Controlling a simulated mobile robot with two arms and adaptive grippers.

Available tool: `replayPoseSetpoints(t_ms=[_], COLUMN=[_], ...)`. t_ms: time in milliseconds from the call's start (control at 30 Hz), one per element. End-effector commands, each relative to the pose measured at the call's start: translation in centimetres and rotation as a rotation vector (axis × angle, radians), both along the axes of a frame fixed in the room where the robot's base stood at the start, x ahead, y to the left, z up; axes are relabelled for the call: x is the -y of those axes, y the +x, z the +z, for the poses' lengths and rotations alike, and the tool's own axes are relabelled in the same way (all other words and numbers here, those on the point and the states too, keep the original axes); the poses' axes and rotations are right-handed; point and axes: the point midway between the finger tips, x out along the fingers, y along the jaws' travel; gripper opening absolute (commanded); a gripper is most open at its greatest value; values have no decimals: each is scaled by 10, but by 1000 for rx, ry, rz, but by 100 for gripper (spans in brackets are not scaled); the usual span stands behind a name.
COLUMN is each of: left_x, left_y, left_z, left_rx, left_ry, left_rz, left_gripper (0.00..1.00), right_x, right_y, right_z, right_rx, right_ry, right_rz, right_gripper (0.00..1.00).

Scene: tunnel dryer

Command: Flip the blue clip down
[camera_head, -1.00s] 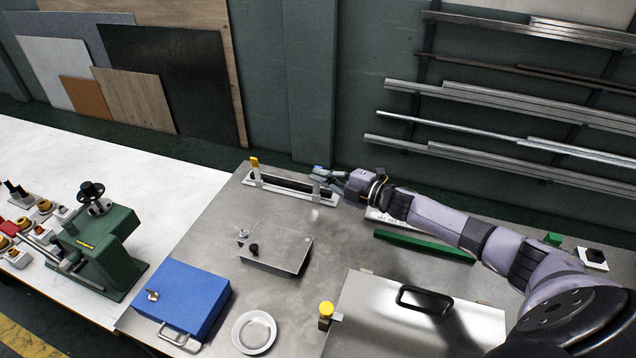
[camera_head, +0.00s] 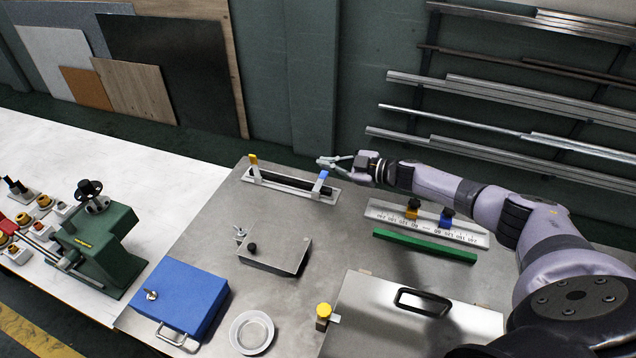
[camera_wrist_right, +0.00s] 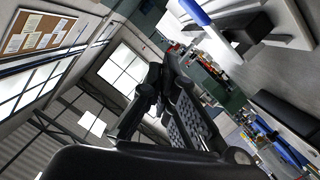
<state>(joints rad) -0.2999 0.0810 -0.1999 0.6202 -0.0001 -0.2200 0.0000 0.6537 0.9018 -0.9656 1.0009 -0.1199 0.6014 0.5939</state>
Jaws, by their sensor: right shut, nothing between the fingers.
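The blue clip (camera_head: 322,176) is a light lever with a blue tip at the right end of a long narrow holder (camera_head: 262,184) with a dark bar. It stands up, tilted slightly, above the bar. A matching yellow-tipped clip (camera_head: 253,160) stands up at the left end. My right gripper (camera_head: 322,162) is shut and empty, just behind and above the blue tip; whether it touches is unclear. In the right wrist view the blue clip (camera_wrist_right: 194,12) shows at the top, and my gripper fingers (camera_wrist_right: 150,95) are dark in the middle. My left gripper is not in view.
A ruler plate (camera_head: 385,212) with yellow and blue sliders and a green bar (camera_head: 425,246) lie right of the holder. A small metal box (camera_head: 276,255), blue case (camera_head: 180,300), white dish (camera_head: 252,332) and large metal lid (camera_head: 400,315) stand nearer. The table between is clear.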

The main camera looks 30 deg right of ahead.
Motion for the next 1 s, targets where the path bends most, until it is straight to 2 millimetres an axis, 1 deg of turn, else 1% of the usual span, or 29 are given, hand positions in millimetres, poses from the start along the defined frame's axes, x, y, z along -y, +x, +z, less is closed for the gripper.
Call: replayPoseSetpoints(t_ms=[167,400,433,467,700,833,1000], left_x=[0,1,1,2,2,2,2], left_y=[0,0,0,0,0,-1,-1], left_z=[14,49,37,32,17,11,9], left_rx=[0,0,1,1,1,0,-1], left_ry=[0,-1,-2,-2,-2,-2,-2], left_rz=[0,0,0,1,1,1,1], left_gripper=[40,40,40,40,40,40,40], right_x=[0,0,7,12,43,55,63], right_y=[-1,-3,-10,-16,-52,-66,-74], right_z=[14,49,39,38,50,56,61], right_rx=[0,-2,-6,-6,-5,-4,-4], right_ry=[0,2,-3,-4,-3,-1,1], right_rz=[-1,-3,-5,-4,-4,-3,-2], right_gripper=[0,0,0,0,0,0,0])
